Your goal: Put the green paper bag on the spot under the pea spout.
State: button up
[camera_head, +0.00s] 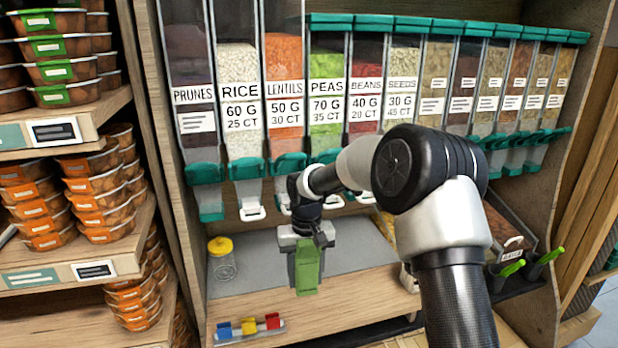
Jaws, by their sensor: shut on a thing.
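The green paper bag (307,272) hangs upright below my gripper (306,244), which is shut on its top. The bag is at the front of the grey counter surface (262,250); I cannot tell whether its bottom touches anything. The pea dispenser (326,100) is labelled "PEAS 70 G 35 CT" and holds green peas. The pea spout (333,201) is partly hidden by my arm and lies behind and a little right of the bag. The spot under it is mostly hidden by my arm and gripper.
A jar with a yellow lid (222,262) stands at the counter's left. A holder with blue, yellow and red clips (249,327) is at the front edge. Other dispensers flank the peas. Bins with green-handled scoops (511,268) are at right. Packed shelves stand left.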

jog(key=s+d+r+m, duration=0.1)
jog(key=s+d+r, duration=0.4)
jog(key=d, duration=0.3)
jog(key=s+d+r+m, duration=0.1)
jog(key=s+d+r, duration=0.4)
jog(key=d, duration=0.2)
jog(key=s+r+p, duration=0.3)
jog(key=r+p, duration=0.3)
jog(key=p, duration=1)
jog(key=shift+s+d+r+m+p, duration=0.15)
jog(key=shift+s+d+m+p, duration=0.05)
jog(key=shift+d+m+p, duration=0.1)
